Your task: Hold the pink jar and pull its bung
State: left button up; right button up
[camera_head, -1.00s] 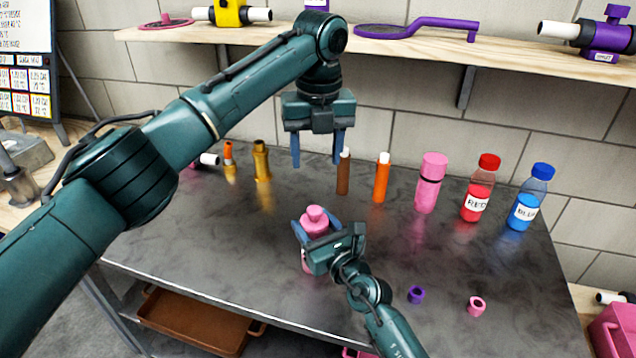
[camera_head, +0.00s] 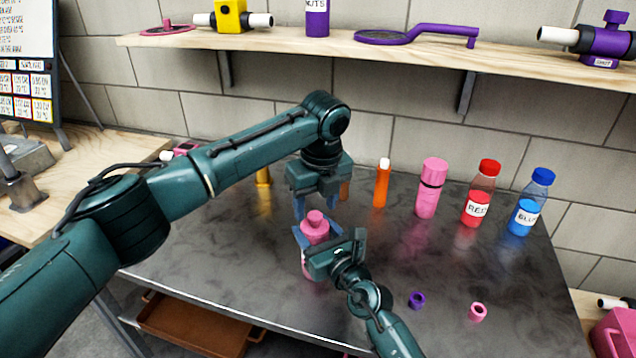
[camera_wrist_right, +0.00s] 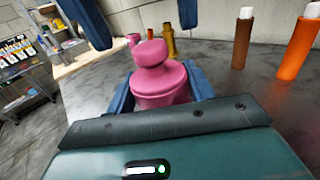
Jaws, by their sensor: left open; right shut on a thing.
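The pink jar (camera_head: 314,233) stands upright on the dark table in the head view, with its pink bung (camera_head: 315,217) seated in the top. My right gripper (camera_head: 313,238) is shut on the jar's body from the near side; in the right wrist view the jar (camera_wrist_right: 160,88) sits between its blue fingers, with the bung (camera_wrist_right: 151,53) on top. My left gripper (camera_head: 318,209) points down, open, just above and behind the jar. Its blue fingers also show at the top of the right wrist view, apart from the bung. The far finger is partly hidden in the head view.
An orange bottle (camera_head: 382,184), a pink bottle (camera_head: 430,188), a red bottle (camera_head: 477,205) and a blue bottle (camera_head: 523,214) stand to the right. A brown bottle (camera_wrist_right: 242,40) is partly hidden behind my left gripper. A purple ring (camera_head: 416,300) and a pink ring (camera_head: 478,312) lie front right.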

aim_at(316, 215)
pick_arm(q)
jog(key=shift+w+f, duration=0.15)
jog(key=shift+f, duration=0.9)
jog(key=shift+c, duration=0.5)
grip_shut()
jog(key=shift+r, duration=0.25)
jog(key=shift+r, duration=0.95)
jog(key=shift+r, duration=2)
pick_arm(e)
jog(key=o, duration=1.5)
jog(key=shift+c, duration=0.2)
